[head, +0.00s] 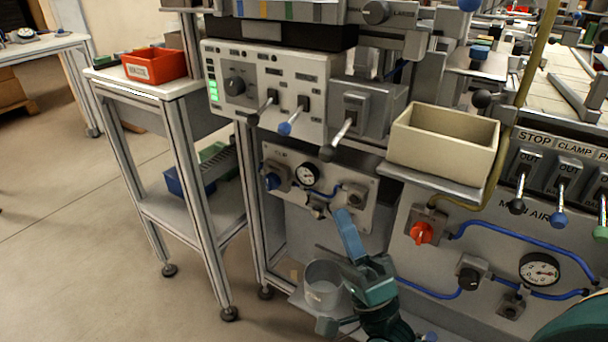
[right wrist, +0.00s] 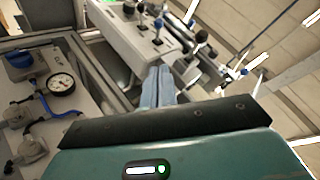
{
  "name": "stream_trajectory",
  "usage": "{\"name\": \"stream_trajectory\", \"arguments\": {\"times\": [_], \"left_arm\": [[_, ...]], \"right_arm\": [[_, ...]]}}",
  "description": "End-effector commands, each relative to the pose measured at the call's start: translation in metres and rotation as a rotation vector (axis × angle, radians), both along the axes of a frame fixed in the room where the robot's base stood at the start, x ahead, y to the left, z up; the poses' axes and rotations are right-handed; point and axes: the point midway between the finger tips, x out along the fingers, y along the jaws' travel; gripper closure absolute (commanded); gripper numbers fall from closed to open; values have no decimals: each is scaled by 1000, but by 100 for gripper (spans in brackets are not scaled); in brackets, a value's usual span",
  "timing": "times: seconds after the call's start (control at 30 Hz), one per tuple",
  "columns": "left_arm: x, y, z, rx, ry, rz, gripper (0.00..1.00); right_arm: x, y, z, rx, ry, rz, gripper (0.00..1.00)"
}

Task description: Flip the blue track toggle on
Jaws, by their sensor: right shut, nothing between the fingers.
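The blue-tipped toggle (head: 285,128) is on the white control panel (head: 310,72), between two dark-tipped toggles. Its lever slants down and outward in the head view. Its printed label is too small to read. A blue-tipped lever on a panel also shows in the right wrist view (right wrist: 158,23), beyond the fingers. My right gripper (head: 342,212) is shut and empty, below the panel and apart from the toggle, its blue fingers pointing up. In the right wrist view its fingers (right wrist: 161,68) are together. My left gripper is not in view.
Another blue-tipped lever (head: 558,220) is at the right under the clamp label. A beige bin (head: 442,143) juts out right of the panel. A gauge plate (head: 330,190) with hoses is behind my gripper. A grey cup (head: 322,286) stands beside my wrist. A red bin (head: 155,65) stands left.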

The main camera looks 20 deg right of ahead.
Motion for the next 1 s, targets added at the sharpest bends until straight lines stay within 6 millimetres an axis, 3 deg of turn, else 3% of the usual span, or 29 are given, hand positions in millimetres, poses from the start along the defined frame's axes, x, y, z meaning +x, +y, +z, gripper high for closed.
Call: {"name": "stream_trajectory", "arguments": {"times": [0.03,0.57,0.77,1.0], "left_arm": [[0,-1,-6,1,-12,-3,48],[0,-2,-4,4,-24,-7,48],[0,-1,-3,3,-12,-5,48],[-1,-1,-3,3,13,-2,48]], "right_arm": [[0,-2,-6,20,-14,8,100],[0,-6,-1,51,-34,19,100],[16,-3,20,51,-39,19,100],[49,4,61,52,-39,17,100]]}}
